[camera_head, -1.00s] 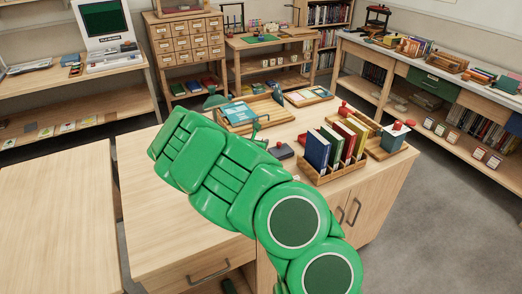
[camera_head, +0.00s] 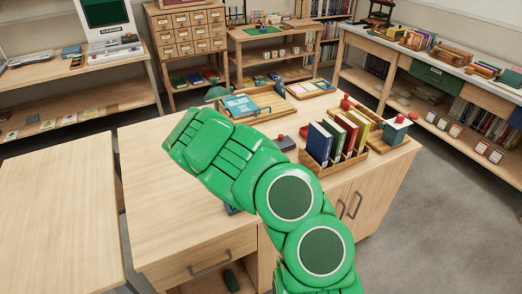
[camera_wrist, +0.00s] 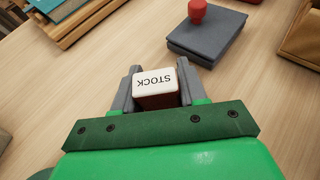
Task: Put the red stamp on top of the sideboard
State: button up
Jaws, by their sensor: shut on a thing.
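My gripper (camera_wrist: 155,88) is low over a pale wooden top in the wrist view. Its two grey fingers are shut on the red stamp (camera_wrist: 157,99), a small dark red block with a white face reading STOCK, upside down in the picture. In the head view my green arm reaches over the wooden cabinet (camera_head: 150,215), hiding the gripper and the held stamp. This cabinet has a drawer and doors. I cannot tell whether it is the sideboard; a long counter (camera_head: 375,47) also stands at the back right.
A grey pad (camera_wrist: 207,38) with a red knob lies just beyond the gripper. A bare table (camera_head: 55,215) stands at left.

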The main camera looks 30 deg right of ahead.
jog(key=o, duration=1.1)
jog(key=shift+o, duration=0.2)
jog(key=v, duration=1)
jog(key=shift+v, duration=1)
